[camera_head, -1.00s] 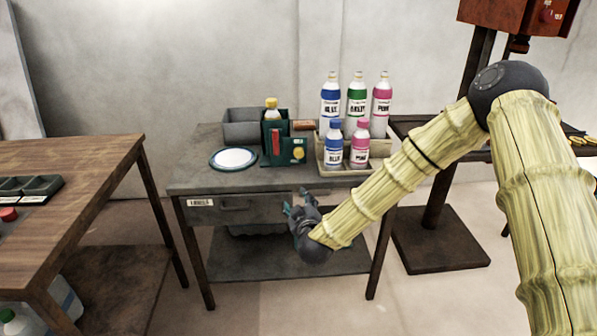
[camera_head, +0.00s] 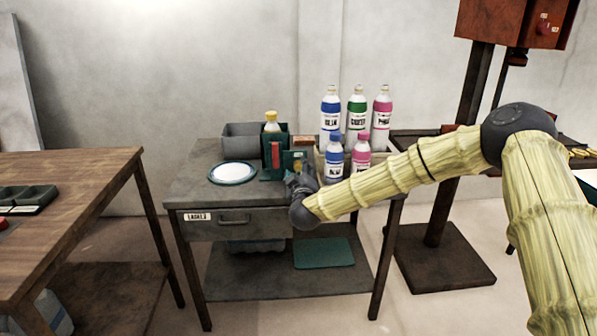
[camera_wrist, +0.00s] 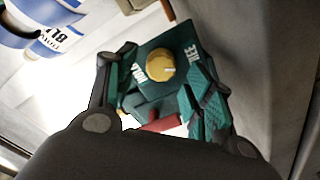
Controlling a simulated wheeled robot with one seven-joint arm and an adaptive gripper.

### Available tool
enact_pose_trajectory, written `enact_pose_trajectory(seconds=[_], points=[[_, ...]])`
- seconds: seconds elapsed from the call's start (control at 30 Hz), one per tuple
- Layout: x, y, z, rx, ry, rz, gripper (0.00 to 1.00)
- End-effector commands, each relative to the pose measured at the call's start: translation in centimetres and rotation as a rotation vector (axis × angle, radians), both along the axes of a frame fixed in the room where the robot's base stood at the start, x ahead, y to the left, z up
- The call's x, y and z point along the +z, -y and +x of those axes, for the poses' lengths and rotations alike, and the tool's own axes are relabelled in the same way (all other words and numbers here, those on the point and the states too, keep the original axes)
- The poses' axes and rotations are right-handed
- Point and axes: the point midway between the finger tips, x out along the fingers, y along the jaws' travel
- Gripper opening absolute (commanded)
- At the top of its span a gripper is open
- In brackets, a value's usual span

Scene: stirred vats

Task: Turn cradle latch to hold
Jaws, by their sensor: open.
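The green cradle (camera_head: 273,170) stands on the grey metal table and holds a yellow-capped bottle (camera_head: 271,122). A red part (camera_head: 276,155) shows on its front. In the wrist view the cradle's green panel carries a round yellow latch knob (camera_wrist: 160,67). A white word that looks like HOLD is at its lower left, and another, partly hidden, is at its right. My gripper (camera_wrist: 160,90) is open, its teal-padded fingers on either side of the panel and knob. I cannot tell whether they touch. In the head view my gripper (camera_head: 299,182) hides part of the panel.
A white-and-blue plate (camera_head: 232,172) lies left of the cradle, with a grey bin (camera_head: 240,136) behind. Several labelled bottles (camera_head: 357,115) stand close on the right. A drawer (camera_head: 236,220) is in the table front. A wooden table (camera_head: 70,180) stands at left.

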Motion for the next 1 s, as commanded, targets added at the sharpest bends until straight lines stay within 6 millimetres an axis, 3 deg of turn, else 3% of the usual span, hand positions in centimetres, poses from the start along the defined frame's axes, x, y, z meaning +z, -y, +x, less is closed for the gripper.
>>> enact_pose_trajectory(seconds=[0.2, 0.53, 0.8, 1.0], points=[[-0.1, 0.0, 1.7, -0.001, -0.001, 0.001, 0.53], [0.0, 0.0, 1.9, 0.001, -0.001, 0.0, 0.53], [0.0, 0.0, 1.9, 0.001, -0.001, 0.0, 0.07], [0.0, 0.0, 1.9, 0.001, -0.001, 0.003, 0.07]])
